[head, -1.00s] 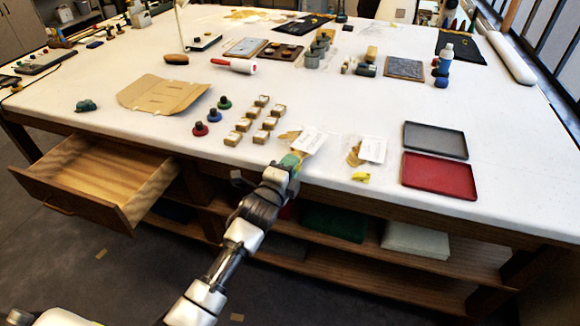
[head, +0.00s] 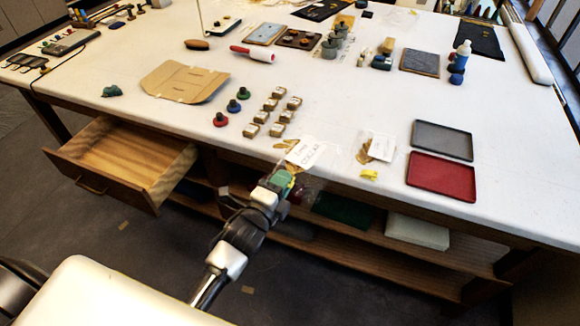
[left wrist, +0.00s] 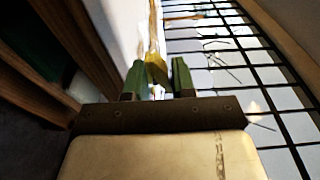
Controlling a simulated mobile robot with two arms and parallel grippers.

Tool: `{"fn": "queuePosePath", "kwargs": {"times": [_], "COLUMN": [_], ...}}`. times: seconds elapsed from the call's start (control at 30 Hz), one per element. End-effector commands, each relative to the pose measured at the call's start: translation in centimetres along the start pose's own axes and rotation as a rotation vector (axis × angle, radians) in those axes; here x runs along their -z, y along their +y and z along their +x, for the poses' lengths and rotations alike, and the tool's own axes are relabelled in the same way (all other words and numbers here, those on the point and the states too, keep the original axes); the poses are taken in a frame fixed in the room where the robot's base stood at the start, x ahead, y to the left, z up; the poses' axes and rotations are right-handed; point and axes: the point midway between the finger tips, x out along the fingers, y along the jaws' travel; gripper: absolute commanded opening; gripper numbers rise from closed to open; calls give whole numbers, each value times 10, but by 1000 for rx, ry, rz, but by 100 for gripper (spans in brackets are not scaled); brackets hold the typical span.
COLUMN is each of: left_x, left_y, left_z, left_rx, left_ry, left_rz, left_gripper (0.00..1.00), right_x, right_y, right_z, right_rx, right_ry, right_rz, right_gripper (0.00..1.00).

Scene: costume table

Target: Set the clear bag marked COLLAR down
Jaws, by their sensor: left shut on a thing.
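My left gripper (head: 286,179) is at the table's front edge, with its green fingers shut on a clear bag (head: 287,146). The bag has a white label and tan pieces inside, and reaches over the table top from the fingers. I cannot tell whether the bag touches the table. A second clear bag (head: 366,153) with a white label lies to the right. My right gripper is not in view.
A yellow piece (head: 369,175), a red tray (head: 442,176) and a grey tray (head: 442,140) lie to the right. An open drawer (head: 125,165) juts out at left. White table top (head: 330,110) is bare behind the bags.

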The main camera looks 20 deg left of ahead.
Motion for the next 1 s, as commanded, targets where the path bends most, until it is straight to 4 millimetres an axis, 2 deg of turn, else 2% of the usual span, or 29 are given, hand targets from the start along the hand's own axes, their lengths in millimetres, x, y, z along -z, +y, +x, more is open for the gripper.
{"fn": "queuePosePath", "kwargs": {"times": [0.03, 0.2, 0.57, 0.67, 0.73, 0.9, 1.0], "left_x": [0, 0, 2, 9, 14, 17, 15], "left_y": [-6, -9, -8, -9, -13, -34, -44], "left_z": [-8, -22, -27, -45, -64, -106, -122], "left_rx": [-3, -1, 1, 0, 1, 2, 0], "left_ry": [0, 0, -2, -17, -37, -104, -135], "left_rz": [0, 2, -1, -4, -7, -7, -3], "left_gripper": [1, 1, 1, 1, 1, 1, 1], "right_x": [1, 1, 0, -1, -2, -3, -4], "right_y": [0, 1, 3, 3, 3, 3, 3], "right_z": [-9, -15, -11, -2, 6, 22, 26], "right_rx": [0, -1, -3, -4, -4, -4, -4], "right_ry": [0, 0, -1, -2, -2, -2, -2], "right_rz": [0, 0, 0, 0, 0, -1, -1], "right_gripper": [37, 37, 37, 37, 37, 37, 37]}}
